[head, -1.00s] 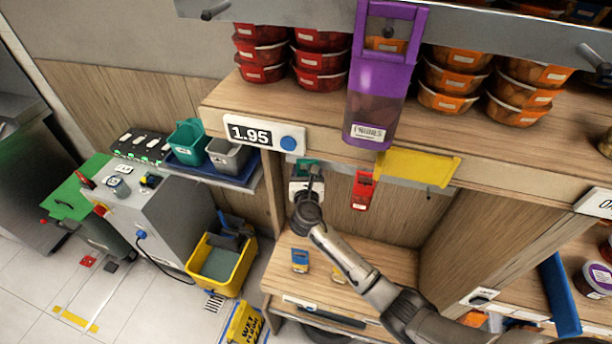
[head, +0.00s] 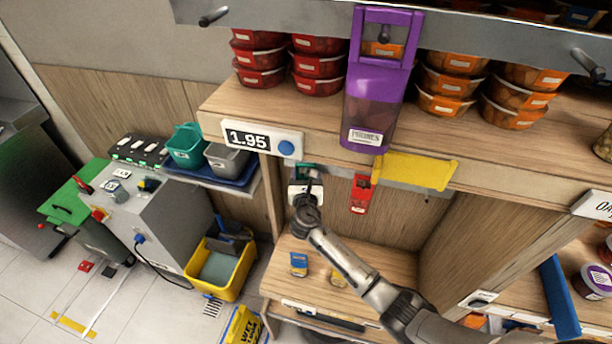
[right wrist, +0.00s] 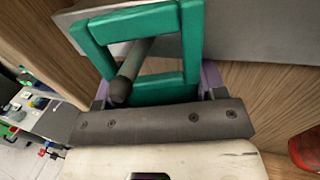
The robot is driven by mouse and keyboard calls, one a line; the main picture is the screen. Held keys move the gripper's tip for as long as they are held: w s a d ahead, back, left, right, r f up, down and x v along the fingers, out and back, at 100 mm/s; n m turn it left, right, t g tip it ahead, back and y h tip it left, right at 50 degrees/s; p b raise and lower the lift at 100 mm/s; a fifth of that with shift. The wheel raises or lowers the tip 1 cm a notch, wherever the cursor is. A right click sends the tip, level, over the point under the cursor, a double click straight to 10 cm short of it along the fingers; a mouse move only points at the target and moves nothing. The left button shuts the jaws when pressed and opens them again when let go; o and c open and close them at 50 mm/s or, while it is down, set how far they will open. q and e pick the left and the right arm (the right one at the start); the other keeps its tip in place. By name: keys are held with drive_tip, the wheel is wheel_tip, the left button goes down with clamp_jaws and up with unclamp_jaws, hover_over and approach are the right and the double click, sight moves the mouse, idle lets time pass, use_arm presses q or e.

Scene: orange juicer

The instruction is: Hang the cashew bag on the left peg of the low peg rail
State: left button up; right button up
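The teal cashew bag (right wrist: 187,45) has an open rectangular header, seen close up in the right wrist view. A dark round-tipped peg (right wrist: 131,72) of the low peg rail (right wrist: 255,30) shows through the header's opening, its tip over the lower left corner. My right gripper (right wrist: 155,93) has its fingers at both sides of the header's lower part and appears shut on it. In the head view the right gripper (head: 306,182) is at the rail's left end, with a bit of teal (head: 306,170) above it. The bag's lower body is hidden. My left gripper is not in view.
A red bag (head: 361,195) hangs right of my gripper. A yellow holder (head: 415,171) and a purple bag (head: 372,95) are above right. The shelf edge with a price sign (head: 248,137) overhangs. A lower shelf (head: 375,262) holds small packets.

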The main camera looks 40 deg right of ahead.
drive_tip(key=o, duration=0.5)
drive_tip(key=b+v, duration=0.1)
drive_tip(key=v, duration=1.2)
drive_tip(key=shift+s+a, duration=0.25)
